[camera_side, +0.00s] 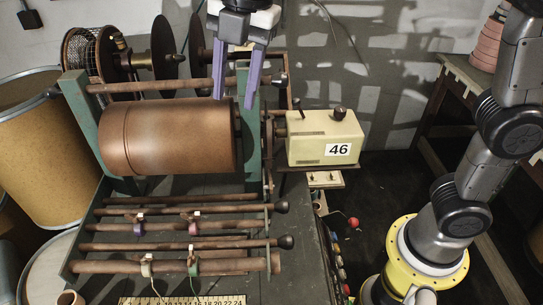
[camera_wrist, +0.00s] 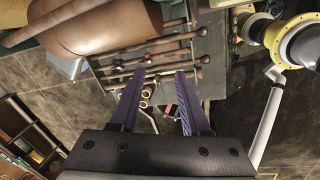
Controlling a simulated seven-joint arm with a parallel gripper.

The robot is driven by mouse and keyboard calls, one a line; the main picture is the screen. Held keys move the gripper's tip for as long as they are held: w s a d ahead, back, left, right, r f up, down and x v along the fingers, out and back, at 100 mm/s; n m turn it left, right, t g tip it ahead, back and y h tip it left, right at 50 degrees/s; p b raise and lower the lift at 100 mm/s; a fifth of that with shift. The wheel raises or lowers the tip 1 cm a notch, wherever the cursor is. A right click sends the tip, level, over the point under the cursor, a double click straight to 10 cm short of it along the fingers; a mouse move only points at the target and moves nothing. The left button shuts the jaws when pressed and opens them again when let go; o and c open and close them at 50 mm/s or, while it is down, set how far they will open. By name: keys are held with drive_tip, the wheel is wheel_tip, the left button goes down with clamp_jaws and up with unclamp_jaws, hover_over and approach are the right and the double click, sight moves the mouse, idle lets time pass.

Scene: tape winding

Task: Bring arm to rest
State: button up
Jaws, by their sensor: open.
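My gripper (camera_side: 235,88) is open and empty, with two purple fingers pointing down. In the side view it hangs at the top, in front of the winding machine's right green end plate and close to the right end of the copper-brown drum (camera_side: 168,138). Whether the fingers touch anything there, I cannot tell. In the wrist view my gripper (camera_wrist: 160,72) shows its two fingers apart with nothing between them. The drum (camera_wrist: 110,30) shows at the upper left of that view.
A cream box (camera_side: 322,138) marked 46 stands right of the drum. Several rods (camera_side: 180,225) with small clips lie in front, above a yellow ruler (camera_side: 185,300). Brown barrels (camera_side: 38,145) stand at left. Dark reels (camera_side: 163,50) stand behind. A wooden table (camera_side: 465,75) is at upper right.

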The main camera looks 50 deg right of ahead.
drive_tip(key=s+d+m+t, duration=0.1)
drive_tip(key=s+d+m, duration=0.4)
drive_tip(key=d, duration=0.3)
drive_tip(key=s+d+m+t, duration=0.1)
drive_tip(key=s+d+m, duration=0.3)
drive_tip(key=d, duration=0.3)
drive_tip(key=s+d+f+m+t, duration=0.1)
drive_tip(key=s+d+f+m, duration=0.1)
drive_tip(key=s+f+m, duration=0.2)
drive_tip(key=s+d+f+m+h, duration=0.1)
drive_tip(key=s+d+f+m, duration=0.1)
drive_tip(key=s+f+m, duration=0.2)
wheel_tip(320, 180, down, 4)
drive_tip(key=m, duration=0.6)
drive_tip(key=shift+s+d+r+t, duration=0.2)
drive_tip(key=shift+d+r+t, duration=0.05)
drive_tip(key=shift+d+t, duration=0.15)
